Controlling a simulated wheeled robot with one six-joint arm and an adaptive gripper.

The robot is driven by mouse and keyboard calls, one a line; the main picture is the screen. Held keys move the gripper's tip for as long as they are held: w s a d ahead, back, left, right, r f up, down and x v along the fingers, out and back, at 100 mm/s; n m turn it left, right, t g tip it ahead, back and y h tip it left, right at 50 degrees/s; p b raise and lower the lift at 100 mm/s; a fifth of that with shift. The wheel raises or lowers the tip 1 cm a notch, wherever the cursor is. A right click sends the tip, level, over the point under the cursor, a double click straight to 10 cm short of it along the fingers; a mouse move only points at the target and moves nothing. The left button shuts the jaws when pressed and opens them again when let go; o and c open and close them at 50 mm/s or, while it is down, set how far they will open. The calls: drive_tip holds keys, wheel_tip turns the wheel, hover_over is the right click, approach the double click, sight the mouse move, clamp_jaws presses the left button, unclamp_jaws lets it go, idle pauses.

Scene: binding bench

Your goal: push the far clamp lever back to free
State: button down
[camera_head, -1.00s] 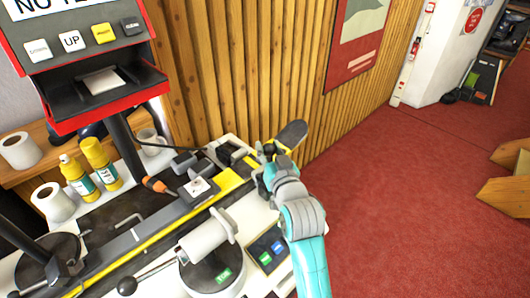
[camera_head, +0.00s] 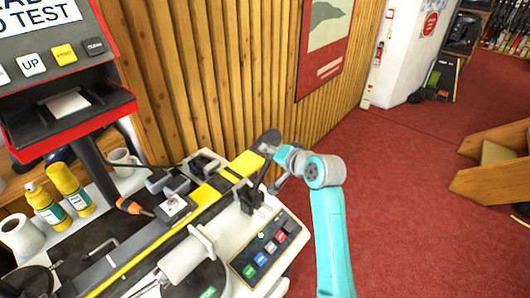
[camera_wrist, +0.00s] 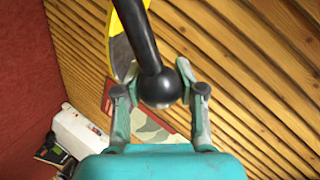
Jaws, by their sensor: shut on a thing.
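The far clamp lever (camera_wrist: 147,40) is a black rod with a round ball knob (camera_wrist: 158,87) in the wrist view. My gripper (camera_wrist: 160,88) has its two fingers on either side of the knob, closed on it. In the head view my gripper (camera_head: 278,157) is at the far end of the bench, beside the dark ski tip (camera_head: 270,138). The lever (camera_head: 261,178) stands up from the black far clamp (camera_head: 250,200), leaning toward my gripper. The knob is hard to make out there.
A yellow and dark ski (camera_head: 222,180) lies along the bench. A button panel (camera_head: 263,248) and a white cylinder (camera_head: 186,255) are on its near side. Yellow bottles (camera_head: 70,188) stand at left. A slatted wood wall (camera_head: 215,80) rises behind; red floor (camera_head: 400,180) is open at right.

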drive_tip(key=shift+w+d+f+m+g+y, duration=0.15)
drive_tip(key=shift+w+f+m+g+y, duration=0.2)
drive_tip(key=shift+w+f+m, duration=0.3)
drive_tip(key=shift+s+d+f, duration=0.1)
drive_tip(key=shift+d+f, duration=0.05)
idle(0.9)
drive_tip(key=c, duration=0.7)
unclamp_jaws()
drive_tip(key=shift+s, duration=0.1)
drive_tip(key=v, duration=1.2)
